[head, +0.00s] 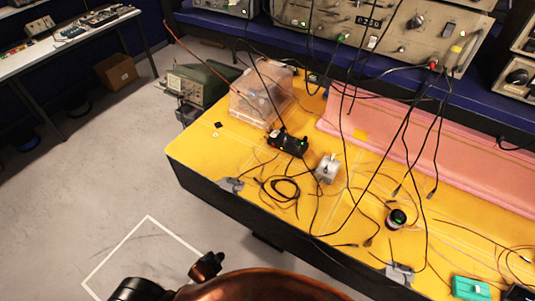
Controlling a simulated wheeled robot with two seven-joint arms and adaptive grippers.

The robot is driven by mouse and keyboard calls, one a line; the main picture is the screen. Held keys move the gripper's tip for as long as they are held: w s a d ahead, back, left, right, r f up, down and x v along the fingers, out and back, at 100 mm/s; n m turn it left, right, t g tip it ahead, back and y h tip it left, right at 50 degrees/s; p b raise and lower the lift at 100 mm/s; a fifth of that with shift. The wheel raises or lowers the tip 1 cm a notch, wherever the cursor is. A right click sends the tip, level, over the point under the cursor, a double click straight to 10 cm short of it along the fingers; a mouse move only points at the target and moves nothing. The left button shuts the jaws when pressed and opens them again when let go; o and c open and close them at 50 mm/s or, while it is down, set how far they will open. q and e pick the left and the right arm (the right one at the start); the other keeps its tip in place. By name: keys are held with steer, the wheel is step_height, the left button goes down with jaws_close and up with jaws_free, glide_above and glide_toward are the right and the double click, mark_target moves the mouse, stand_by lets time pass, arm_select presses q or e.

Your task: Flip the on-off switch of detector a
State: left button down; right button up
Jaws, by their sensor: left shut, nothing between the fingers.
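I see no readable label that marks detector a. A black box with small lit indicators (288,143) sits on the yellow tabletop. A small silver box (327,169) with a light top piece stands to its right. No switch is clear enough to read its position. My left gripper (207,265) is a small dark shape at the lower edge, over the floor in front of the table. It is shut and empty, apart from the boxes. My right gripper is out of view.
Black cables lie across the yellow table (205,160) and hang from the instrument rack (390,30). A clear plastic box (262,95), a round black device (397,217) and a teal box (470,288) stand on it. Pink foam (440,150) lines the back.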

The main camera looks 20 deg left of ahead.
arm_select(q)
steer(key=s+d+f+n+g+b, duration=0.2)
steer(key=s+f+b, duration=0.1)
steer(key=s+f, duration=1)
steer(key=s+d+f+n+g+b, duration=0.2)
steer(key=s+f+n+g+b, duration=0.1)
steer(key=s+f, duration=0.9)
steer(key=s, duration=0.5)
steer(key=shift+s+d+f+n+g+h, duration=0.2)
steer(key=shift+d+f+n+g+h, duration=0.1)
steer(key=shift+d+f+h, duration=0.1)
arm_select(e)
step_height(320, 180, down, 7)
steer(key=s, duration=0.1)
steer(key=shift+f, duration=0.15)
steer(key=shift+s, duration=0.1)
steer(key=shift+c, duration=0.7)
